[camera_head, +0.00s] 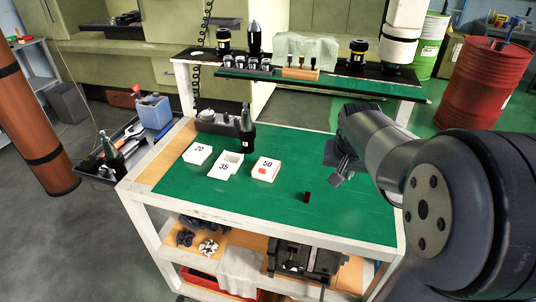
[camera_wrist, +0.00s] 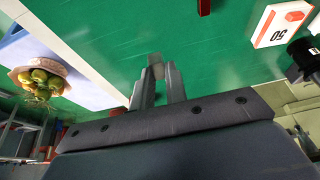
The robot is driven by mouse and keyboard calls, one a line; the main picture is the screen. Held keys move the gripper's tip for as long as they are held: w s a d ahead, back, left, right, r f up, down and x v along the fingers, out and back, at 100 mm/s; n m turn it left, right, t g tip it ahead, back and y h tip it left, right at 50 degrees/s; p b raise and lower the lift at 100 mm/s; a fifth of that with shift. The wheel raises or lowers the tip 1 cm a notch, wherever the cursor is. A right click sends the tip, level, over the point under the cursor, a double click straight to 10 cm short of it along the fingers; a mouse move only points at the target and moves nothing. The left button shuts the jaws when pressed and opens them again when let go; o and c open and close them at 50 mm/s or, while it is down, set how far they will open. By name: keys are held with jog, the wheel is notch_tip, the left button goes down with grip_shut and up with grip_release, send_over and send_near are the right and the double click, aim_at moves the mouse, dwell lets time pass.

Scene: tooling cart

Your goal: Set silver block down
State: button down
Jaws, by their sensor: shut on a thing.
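My gripper (camera_head: 340,170) is over the right part of the cart's green top (camera_head: 235,200), on the end of my dark arm. In the wrist view its two fingers (camera_wrist: 159,80) are closed around a small grey piece, the silver block (camera_wrist: 155,60), which shows between and just past the fingertips. Most of the block is hidden by the fingers. Green surface lies behind it; I cannot tell how high it is above the top.
White boxes marked 20 (camera_head: 197,153), 35 (camera_head: 226,165) and 50 (camera_head: 266,170) stand left of my gripper; box 50 carries a red block. A small dark red block (camera_head: 307,197) lies nearer the front. The green front area is mostly clear.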

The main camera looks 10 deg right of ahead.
aim_at(335, 201)
jog(key=shift+w, duration=0.3)
notch_tip(335, 201, down, 10)
jog(key=shift+s+r, duration=0.1)
dwell(0.3)
jog(key=shift+f+b, duration=0.2)
jog(key=shift+b, duration=0.2)
jog(key=c, duration=1.4)
grip_release()
jog(key=shift+r, duration=0.15)
jog(key=shift+r, duration=0.2)
jog(key=v, duration=1.1)
jog(key=shift+s+r+p, duration=0.25)
jog(key=shift+r+p, duration=0.05)
